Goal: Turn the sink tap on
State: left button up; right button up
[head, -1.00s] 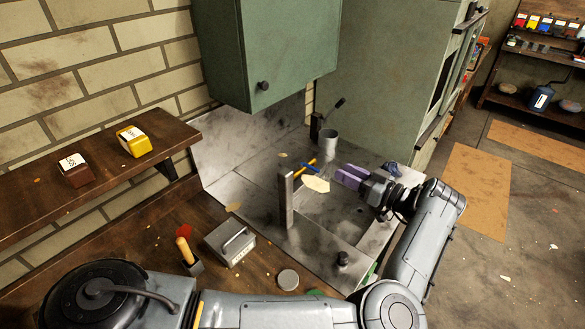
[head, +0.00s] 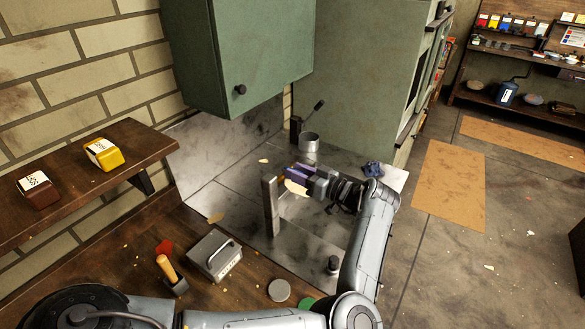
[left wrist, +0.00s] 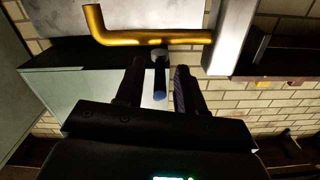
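The tap's grey upright post (head: 270,208) stands on the metal sink top (head: 315,228). In the left wrist view the post (left wrist: 231,40) carries a gold bent spout (left wrist: 145,38) and, below it, a dark, blue-tipped rod (left wrist: 159,78) that looks like the lever. My left gripper (head: 293,175) is in the air right of and behind the post, its purple fingers pointing left. In the left wrist view its fingers (left wrist: 157,88) are apart, with the rod showing between them; I cannot tell whether they touch it. My right gripper is out of view.
A metal cup (head: 309,150) stands behind my left gripper, below the green cabinet (head: 245,55). A grey metal box (head: 213,256) and a wooden-handled tool (head: 168,270) sit on the wooden worktop in front.

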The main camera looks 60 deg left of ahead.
pick_arm(q)
jog(key=shift+x, duration=0.95)
jog(key=shift+c, duration=0.5)
grip_shut()
